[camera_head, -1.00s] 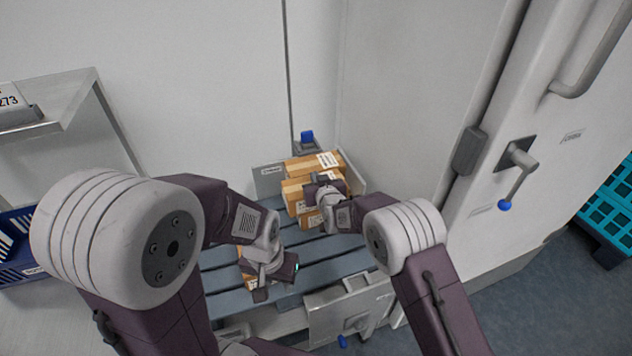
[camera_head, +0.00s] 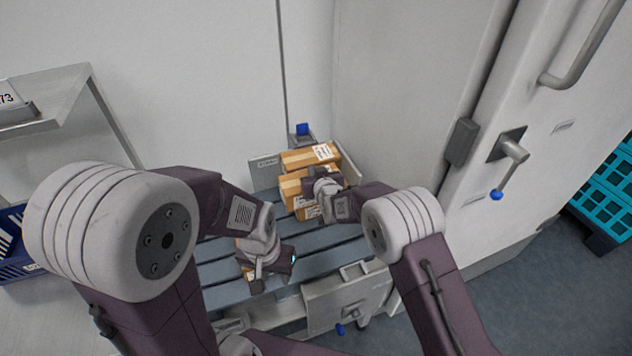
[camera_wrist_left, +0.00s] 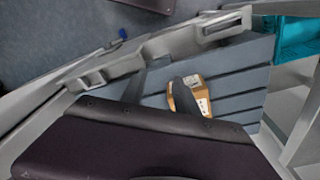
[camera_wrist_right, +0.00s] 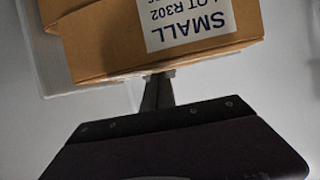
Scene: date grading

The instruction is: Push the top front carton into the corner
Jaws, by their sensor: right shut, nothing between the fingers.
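Brown cartons are stacked in the back right corner of a slatted platform (camera_head: 225,292). The rear top carton (camera_head: 296,161) has a white label. The top front carton (camera_head: 290,187) sits in front of it, partly hidden by my right gripper (camera_head: 311,188). Another carton (camera_head: 306,213) shows below. My right gripper is shut and empty at the front carton; in the right wrist view its fingers (camera_wrist_right: 158,92) are at the edge of a carton (camera_wrist_right: 105,50) labelled SMALL; contact is unclear.
White walls stand behind and right of the stack, with a low grey end plate (camera_head: 264,172) at its left. A grey front panel (camera_head: 345,300) edges the platform. A door with a lever handle (camera_head: 512,152) is at right, a blue crate (camera_head: 15,245) at left.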

